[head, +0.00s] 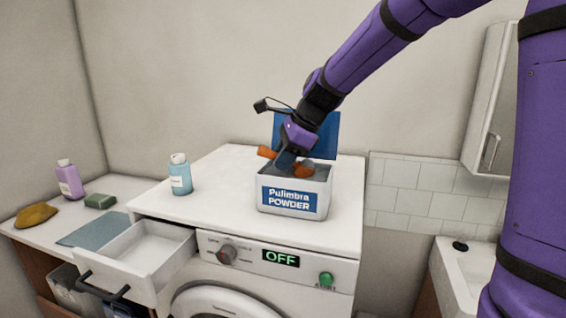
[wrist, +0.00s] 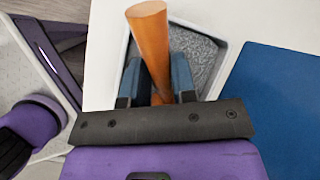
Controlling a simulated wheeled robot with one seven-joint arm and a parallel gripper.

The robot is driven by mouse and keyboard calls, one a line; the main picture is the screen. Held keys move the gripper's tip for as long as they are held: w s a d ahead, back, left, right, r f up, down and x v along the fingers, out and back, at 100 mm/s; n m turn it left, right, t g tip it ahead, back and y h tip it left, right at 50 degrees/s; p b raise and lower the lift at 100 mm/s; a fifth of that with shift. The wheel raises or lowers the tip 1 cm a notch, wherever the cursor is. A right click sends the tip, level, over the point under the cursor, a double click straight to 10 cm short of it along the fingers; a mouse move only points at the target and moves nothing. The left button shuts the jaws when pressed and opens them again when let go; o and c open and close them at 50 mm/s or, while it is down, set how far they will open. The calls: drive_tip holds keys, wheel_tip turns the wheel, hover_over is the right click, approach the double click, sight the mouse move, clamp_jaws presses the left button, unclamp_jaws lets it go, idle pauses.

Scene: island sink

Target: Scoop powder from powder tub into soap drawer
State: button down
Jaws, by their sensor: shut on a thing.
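The white powder tub (head: 293,202) stands on top of the washing machine, its blue lid (head: 322,135) open at the back. Grey powder (wrist: 197,58) shows inside it in the wrist view. My gripper (head: 288,158) is over the tub's opening, shut on the orange handle of a scoop (wrist: 150,45). The handle also shows as orange parts on both sides of the fingers in the head view (head: 266,152). The scoop's bowl is hard to make out, so I cannot tell how much powder it holds. The soap drawer (head: 150,246) is pulled open at the machine's front left and looks empty.
A light blue bottle (head: 181,175) stands on the machine left of the tub. The left counter holds a purple bottle (head: 69,180), a green sponge (head: 100,201), a yellow-brown cloth (head: 36,215) and a blue-grey cloth (head: 92,231). The machine top between bottle and tub is clear.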

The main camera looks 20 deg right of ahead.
drive_tip(key=r, duration=0.2)
drive_tip(key=shift+a+r+h, duration=0.3)
drive_tip(key=shift+a+r, duration=0.05)
drive_tip(key=shift+r, duration=0.05)
drive_tip(key=a+h, duration=0.1)
drive_tip(key=r+h, duration=0.1)
drive_tip(key=a+h, duration=0.1)
drive_tip(key=h, duration=0.1)
drive_tip(key=shift+w+a+r+n+g, duration=0.15)
drive_tip(key=shift+a+r+n+g, duration=0.15)
drive_tip(key=shift+a+r+h, duration=0.15)
drive_tip(key=shift+r+h, duration=0.05)
drive_tip(key=shift+h, duration=0.2)
drive_tip(key=shift+a+r, duration=0.25)
drive_tip(key=shift+r, duration=0.65)
drive_tip(key=shift+a+r, duration=0.2)
drive_tip(key=shift+r, duration=0.65)
drive_tip(key=shift+w+a, duration=0.1)
drive_tip(key=shift+a, duration=0.05)
